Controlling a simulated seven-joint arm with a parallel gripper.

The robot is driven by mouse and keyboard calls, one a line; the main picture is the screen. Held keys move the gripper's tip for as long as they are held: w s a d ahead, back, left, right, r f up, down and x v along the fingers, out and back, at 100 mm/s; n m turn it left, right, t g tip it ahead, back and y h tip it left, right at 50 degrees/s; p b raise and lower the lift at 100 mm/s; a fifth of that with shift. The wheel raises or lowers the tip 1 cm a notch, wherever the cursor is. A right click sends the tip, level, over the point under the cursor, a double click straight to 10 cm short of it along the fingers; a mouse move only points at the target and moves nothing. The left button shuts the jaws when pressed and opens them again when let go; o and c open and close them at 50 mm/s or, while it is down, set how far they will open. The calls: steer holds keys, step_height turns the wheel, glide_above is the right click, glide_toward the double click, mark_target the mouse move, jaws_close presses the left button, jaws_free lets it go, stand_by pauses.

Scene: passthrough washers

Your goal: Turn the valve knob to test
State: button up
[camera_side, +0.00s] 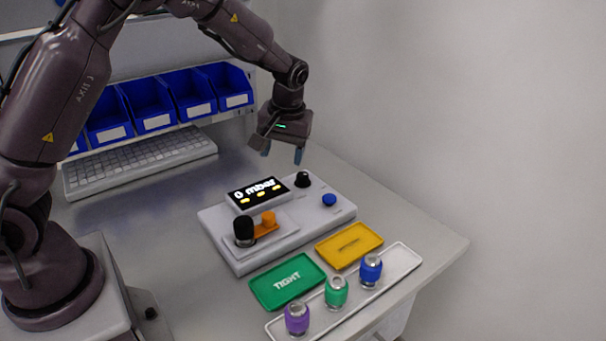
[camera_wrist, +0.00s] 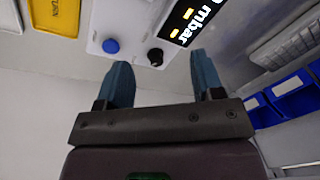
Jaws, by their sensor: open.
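The valve knob, which I take to be the black knob (camera_side: 303,179) at the back right of the grey test unit (camera_side: 270,250), stands beside the display (camera_side: 258,193) reading "0 mbar". In the wrist view the black knob (camera_wrist: 155,56) lies just beyond and between my fingertips. My gripper (camera_side: 283,152) is open and empty, with its blue fingers pointing down, above and behind the knob and apart from it. It also shows in the wrist view (camera_wrist: 160,75). A blue button (camera_side: 329,199) sits near the knob.
A green "TIGHT" tray (camera_side: 262,290) and a yellow tray (camera_side: 349,262) lie in front of the unit. A white tray (camera_side: 408,262) holds purple, green and blue fittings. A keyboard (camera_side: 140,165) and blue bins (camera_side: 150,103) are at the back. The wall is on the right.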

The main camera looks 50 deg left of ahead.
mark_target(303, 174)
steer(key=w+a+f+n+t+y, duration=0.1)
steer(key=w+a+f+n+y, duration=0.2)
steer(key=w+n, duration=0.5)
steer(key=shift+m+h, duration=0.4)
steer(key=shift+m, duration=0.4)
steer(key=x, duration=0.4)
steer(key=w+x, duration=0.1)
steer(key=x, duration=0.7)
steer(key=shift+w+a+f, duration=0.2)
steer(key=shift+w+a, duration=0.1)
steer(key=shift+w, duration=0.15)
steer(key=c, duration=0.9)
